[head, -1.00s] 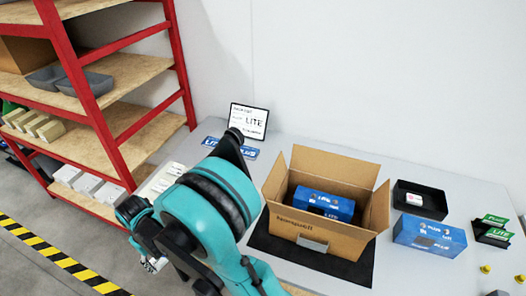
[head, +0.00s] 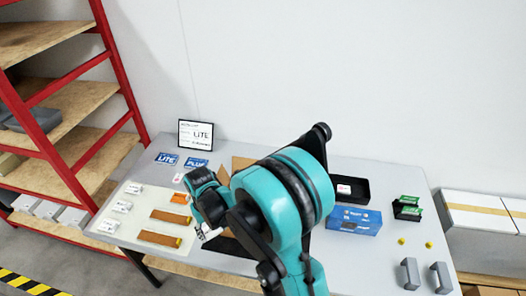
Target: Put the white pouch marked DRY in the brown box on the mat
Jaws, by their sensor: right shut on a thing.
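My right gripper (head: 207,222) hangs at the end of my teal arm, in front of the box's left side. It is shut on a small white item (head: 210,233) with dark marks, probably the DRY pouch. My arm hides most of it, and I cannot read the marks. The brown box (head: 241,164) is mostly hidden behind my arm; only its back and left flaps show. A bit of the dark mat (head: 230,246) shows below. Other small white pouches (head: 122,206) lie on the pale area at the left. My left gripper is not in view.
Brown strips (head: 158,238) lie on the pale area. Right of the box are a black tray (head: 349,189), a blue carton (head: 354,219), green-marked packs (head: 407,207), yellow pieces (head: 401,241) and grey blocks (head: 411,273). A sign (head: 195,135) stands at the back.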

